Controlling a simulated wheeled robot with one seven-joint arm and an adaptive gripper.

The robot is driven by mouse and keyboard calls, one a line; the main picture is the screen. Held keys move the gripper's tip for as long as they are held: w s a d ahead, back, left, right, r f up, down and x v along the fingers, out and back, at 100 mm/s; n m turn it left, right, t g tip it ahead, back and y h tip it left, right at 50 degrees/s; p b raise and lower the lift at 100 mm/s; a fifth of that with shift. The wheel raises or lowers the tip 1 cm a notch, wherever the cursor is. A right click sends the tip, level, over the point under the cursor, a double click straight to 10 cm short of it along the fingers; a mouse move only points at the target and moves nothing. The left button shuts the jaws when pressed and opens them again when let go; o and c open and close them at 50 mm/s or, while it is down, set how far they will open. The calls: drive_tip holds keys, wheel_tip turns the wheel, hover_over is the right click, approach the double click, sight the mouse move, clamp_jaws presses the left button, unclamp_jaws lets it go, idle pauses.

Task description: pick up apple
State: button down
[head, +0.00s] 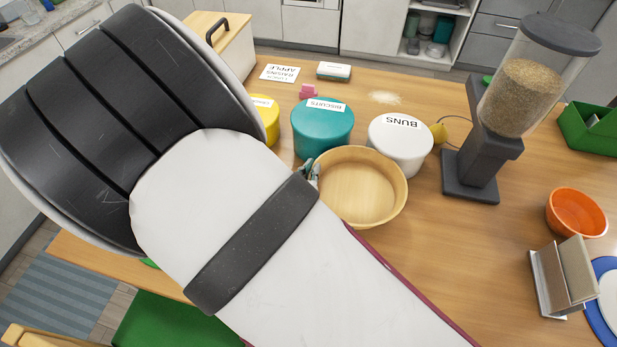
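I cannot make out an apple in the head view; my arm covers much of the left and middle. A small part of my gripper (313,173) shows past my arm, at the left rim of a round wooden bowl (362,190). The rest of it is hidden, so its fingers cannot be read. The visible part of the bowl's inside is empty. A small yellow, fruit-like thing (438,133) lies right of the white canister; its kind is unclear. A white card (280,73) at the back bears upside-down writing that seems to include "APPLE".
Behind the bowl stand a teal canister (322,128), a white "BUNS" canister (401,146) and a partly hidden yellow one (265,118). A tall grain dispenser (472,175) stands to the right. Further right are an orange bowl (576,213), a napkin holder (548,283) and a green bin (592,128).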

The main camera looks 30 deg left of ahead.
drive_tip(key=r+p, duration=0.2)
drive_tip(key=r, duration=0.1)
drive_tip(key=shift+s+r, duration=0.2)
drive_tip(key=shift+r, duration=0.1)
drive_tip(key=s+a+p, duration=0.2)
drive_tip(key=s+a, duration=0.2)
drive_tip(key=s, duration=0.4)
drive_tip(key=s+a+p, duration=0.2)
drive_tip(key=s+a, duration=0.2)
drive_tip(key=s, duration=0.5)
drive_tip(key=shift+s+a+f, duration=0.15)
drive_tip(key=shift+a+f, duration=0.05)
drive_tip(key=shift+a, duration=0.1)
